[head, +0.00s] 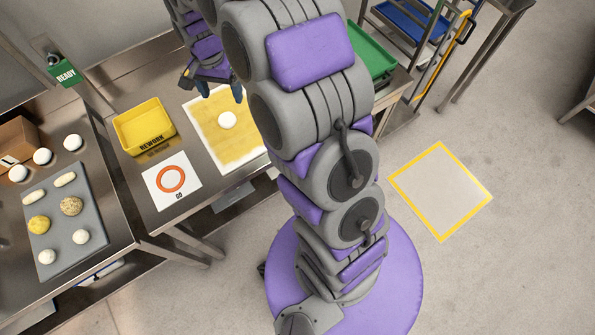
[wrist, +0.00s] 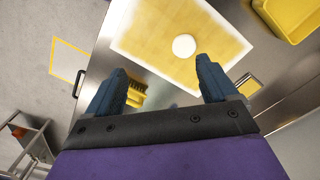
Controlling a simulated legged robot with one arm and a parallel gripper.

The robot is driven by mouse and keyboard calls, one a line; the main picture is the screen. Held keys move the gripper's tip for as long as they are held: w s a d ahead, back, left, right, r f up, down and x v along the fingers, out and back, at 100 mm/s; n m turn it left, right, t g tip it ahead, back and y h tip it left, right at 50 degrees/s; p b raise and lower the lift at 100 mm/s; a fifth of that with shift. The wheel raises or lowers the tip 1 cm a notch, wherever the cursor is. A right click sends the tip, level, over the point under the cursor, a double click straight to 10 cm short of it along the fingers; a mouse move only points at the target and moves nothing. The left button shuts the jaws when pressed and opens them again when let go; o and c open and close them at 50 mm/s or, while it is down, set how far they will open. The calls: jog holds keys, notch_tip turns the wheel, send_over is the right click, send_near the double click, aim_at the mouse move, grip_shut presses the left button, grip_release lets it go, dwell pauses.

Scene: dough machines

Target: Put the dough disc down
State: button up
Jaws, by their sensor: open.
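A white dough disc (head: 227,120) lies flat on a yellow, floury board with a white border (head: 249,155) on the steel table. In the wrist view the disc (wrist: 184,46) lies beyond my fingertips, with the board's yellow face around it. My gripper (head: 221,91) is near the back of the board, and its two blue fingers are spread apart. In the wrist view my gripper (wrist: 160,68) is open with nothing between its fingers, apart from the disc. My arm hides part of the board's right side in the head view.
A yellow REWORK bin (head: 145,126) and a white GO card (head: 172,181) with an orange ring are left of the board. A grey tray (head: 55,215) with several dough pieces is farther left. A green tray (head: 371,56) is behind my arm.

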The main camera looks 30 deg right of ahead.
jog(key=s+r+n, duration=0.3)
jog(key=s, duration=0.8)
jog(key=s+r+n+g, duration=0.1)
jog(key=s+r+n, duration=0.2)
jog(key=s, duration=0.9)
jog(key=s+r+n, duration=0.3)
jog(key=s, duration=0.9)
jog(key=shift+s+d+r, duration=0.2)
jog(key=shift+d+r, duration=0.1)
jog(key=shift+d, duration=0.05)
